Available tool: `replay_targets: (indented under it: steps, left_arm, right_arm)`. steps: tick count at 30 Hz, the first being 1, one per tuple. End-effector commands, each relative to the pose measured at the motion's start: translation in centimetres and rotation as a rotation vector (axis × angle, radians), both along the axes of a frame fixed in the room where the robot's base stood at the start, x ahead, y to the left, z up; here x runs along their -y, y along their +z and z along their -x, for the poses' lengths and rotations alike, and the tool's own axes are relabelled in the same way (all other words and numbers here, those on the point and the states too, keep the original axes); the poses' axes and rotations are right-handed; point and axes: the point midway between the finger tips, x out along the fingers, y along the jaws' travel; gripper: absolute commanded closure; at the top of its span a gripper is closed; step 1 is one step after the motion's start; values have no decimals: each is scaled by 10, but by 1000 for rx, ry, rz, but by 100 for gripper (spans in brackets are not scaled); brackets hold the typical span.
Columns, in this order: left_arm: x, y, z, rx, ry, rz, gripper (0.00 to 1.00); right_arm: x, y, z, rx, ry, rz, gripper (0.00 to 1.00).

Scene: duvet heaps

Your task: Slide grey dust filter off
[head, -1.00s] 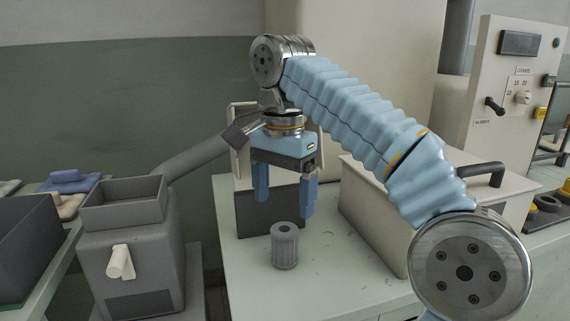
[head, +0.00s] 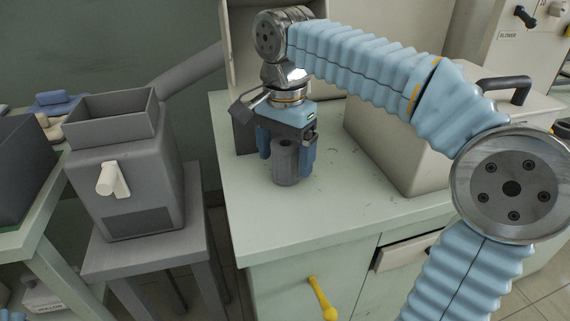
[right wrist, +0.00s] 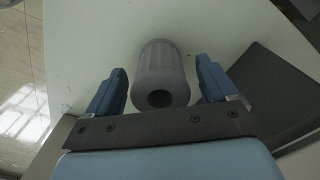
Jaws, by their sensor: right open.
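The grey dust filter (head: 286,162) is a ribbed cylinder with a round hole in its top. It stands upright on the pale green cabinet top (head: 330,200). My right gripper (head: 287,150) points down at it, with its blue fingers on either side. In the right wrist view the filter (right wrist: 161,78) lies between the two open fingers (right wrist: 165,88), with a gap showing on each side. The head view hides part of the far finger behind the filter. My left gripper is out of view.
A beige box with a black handle (head: 400,150) stands right of the filter. A grey hopper machine (head: 125,180) stands on a stool at left. A yellow handle (head: 321,298) sticks out from the cabinet front. The cabinet top in front of the filter is clear.

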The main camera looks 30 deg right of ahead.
Motion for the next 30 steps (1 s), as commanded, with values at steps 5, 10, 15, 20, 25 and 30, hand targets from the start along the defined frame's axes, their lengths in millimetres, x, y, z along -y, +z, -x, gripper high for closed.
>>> replay_targets:
  steps: [5,10,15,20,25,30]
  left_arm:
    - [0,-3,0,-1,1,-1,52]
    - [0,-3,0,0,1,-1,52]
    - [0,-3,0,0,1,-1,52]
    - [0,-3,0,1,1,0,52]
    - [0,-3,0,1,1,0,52]
    - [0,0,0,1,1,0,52]
  right_arm:
    - [0,-16,0,0,0,0,14]
    - [0,-19,0,0,0,0,14]
    - [0,-18,0,0,0,0,17]
    - [0,-18,0,0,1,0,41]
    - [0,-18,0,0,1,0,67]
    - [0,-15,0,1,1,0,74]
